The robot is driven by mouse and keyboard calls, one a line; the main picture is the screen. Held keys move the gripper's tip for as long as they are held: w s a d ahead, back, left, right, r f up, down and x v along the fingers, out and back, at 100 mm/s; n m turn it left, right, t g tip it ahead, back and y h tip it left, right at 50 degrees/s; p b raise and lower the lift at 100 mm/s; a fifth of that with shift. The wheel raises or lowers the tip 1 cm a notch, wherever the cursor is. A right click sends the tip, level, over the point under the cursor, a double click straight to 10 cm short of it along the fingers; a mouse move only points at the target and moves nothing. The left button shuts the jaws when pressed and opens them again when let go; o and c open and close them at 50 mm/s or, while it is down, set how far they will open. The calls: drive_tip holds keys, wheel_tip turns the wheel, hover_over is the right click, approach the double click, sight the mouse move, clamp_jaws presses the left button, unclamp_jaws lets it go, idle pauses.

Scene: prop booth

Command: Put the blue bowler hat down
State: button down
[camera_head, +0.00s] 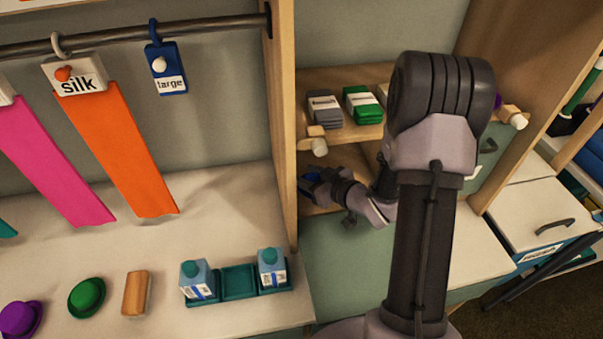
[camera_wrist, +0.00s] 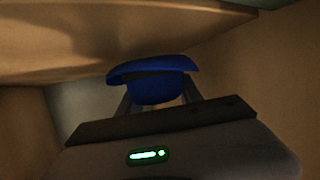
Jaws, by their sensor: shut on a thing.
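The blue bowler hat (camera_wrist: 155,88) is held between the two fingers of my gripper (camera_wrist: 157,103) in the wrist view. Its brim shows at the top of the picture, with the rounded crown below it. In the head view my gripper (camera_head: 318,186) reaches into the lower bay of the wooden shelf unit, and a small bit of the blue hat (camera_head: 309,177) shows at its tip. My gripper is shut on the hat. Whether the hat touches the bay's floor (camera_head: 316,211) is hidden.
A wooden board (camera_wrist: 60,40) hangs close above the hat. The shelf above (camera_head: 350,133) holds a grey stack (camera_head: 324,112) and a green stack (camera_head: 363,104). The upright panel (camera_head: 282,130) stands left of my gripper. Green (camera_head: 86,297) and purple (camera_head: 19,319) hats lie on the left counter.

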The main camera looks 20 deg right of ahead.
drive_tip(key=shift+s+d+r, duration=0.15)
drive_tip(key=shift+s+r, duration=0.05)
drive_tip(key=shift+s, duration=0.25)
drive_tip(key=shift+f, duration=0.15)
drive_tip(key=shift+w+f+b, duration=0.15)
drive_tip(key=shift+f+b, duration=0.2)
drive_tip(key=shift+b, duration=0.15)
drive_tip(key=shift+f, duration=0.15)
drive_tip(key=c, duration=0.8)
unclamp_jaws()
drive_tip(key=shift+o, duration=0.2)
